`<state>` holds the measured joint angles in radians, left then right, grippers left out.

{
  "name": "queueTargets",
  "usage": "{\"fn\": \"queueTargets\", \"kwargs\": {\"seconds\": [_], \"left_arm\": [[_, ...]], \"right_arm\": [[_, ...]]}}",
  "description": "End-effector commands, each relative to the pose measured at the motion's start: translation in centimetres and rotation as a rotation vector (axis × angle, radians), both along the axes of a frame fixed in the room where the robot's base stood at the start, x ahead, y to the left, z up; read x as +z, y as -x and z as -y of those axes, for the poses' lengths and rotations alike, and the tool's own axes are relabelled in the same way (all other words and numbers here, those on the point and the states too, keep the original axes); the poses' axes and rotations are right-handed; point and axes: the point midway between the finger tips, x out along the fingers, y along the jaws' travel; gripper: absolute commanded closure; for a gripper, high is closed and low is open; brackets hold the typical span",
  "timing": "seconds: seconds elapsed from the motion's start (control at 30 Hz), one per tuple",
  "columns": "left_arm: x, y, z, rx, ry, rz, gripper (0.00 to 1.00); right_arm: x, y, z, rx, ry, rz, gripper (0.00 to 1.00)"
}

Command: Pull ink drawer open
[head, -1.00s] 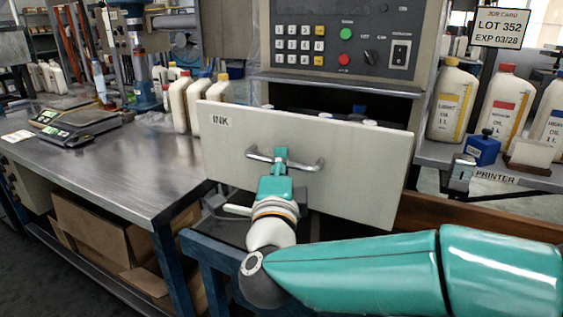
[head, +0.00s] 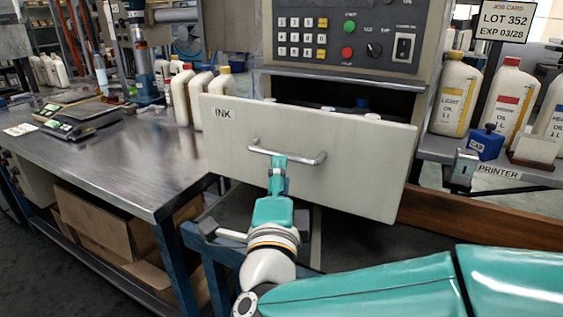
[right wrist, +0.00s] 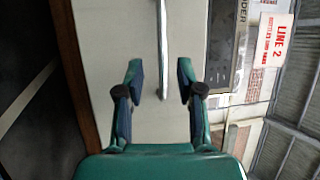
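The ink drawer (head: 350,165) is pulled out of the grey machine, with its pale front marked INK and dark space visible behind its top edge. Its metal bar handle (head: 300,160) runs across the front. My right gripper (head: 279,168) is at the handle's lower side, near its middle. In the right wrist view, the two fingers (right wrist: 160,75) are spread apart with the handle (right wrist: 163,40) seen between them, touching neither finger. Whether the handle lies within the fingers' depth is hard to tell. My left gripper is out of view.
The machine's keypad panel (head: 345,38) is above the drawer. A steel bench (head: 120,165) with scales (head: 78,120) and bottles is at left. Oil bottles (head: 455,95), a blue cap block (head: 485,143) and the printer shelf (head: 510,175) are at right.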

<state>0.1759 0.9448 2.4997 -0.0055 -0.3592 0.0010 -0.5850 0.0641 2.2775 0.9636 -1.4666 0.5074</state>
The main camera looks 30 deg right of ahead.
Motion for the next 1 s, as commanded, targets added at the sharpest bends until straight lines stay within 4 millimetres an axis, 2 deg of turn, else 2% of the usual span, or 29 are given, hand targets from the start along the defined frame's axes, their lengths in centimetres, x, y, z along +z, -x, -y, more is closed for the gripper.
{"fn": "queueTargets", "kwargs": {"seconds": [0.1,0.33,0.5,1.0], "left_arm": [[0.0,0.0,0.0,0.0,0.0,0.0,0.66],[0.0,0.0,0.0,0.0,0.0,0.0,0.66],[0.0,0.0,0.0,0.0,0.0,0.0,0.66],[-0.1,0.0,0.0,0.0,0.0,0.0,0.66]], "right_arm": [[-0.4,2.1,-1.4,0.006,0.001,0.0,0.63],[-1.0,4.7,-2.9,0.001,0.0,-0.002,0.63],[-1.2,5.2,-3.1,-0.001,0.0,-0.001,0.63],[-1.2,5.2,-3.1,-0.001,0.0,-0.001,0.63]]}}
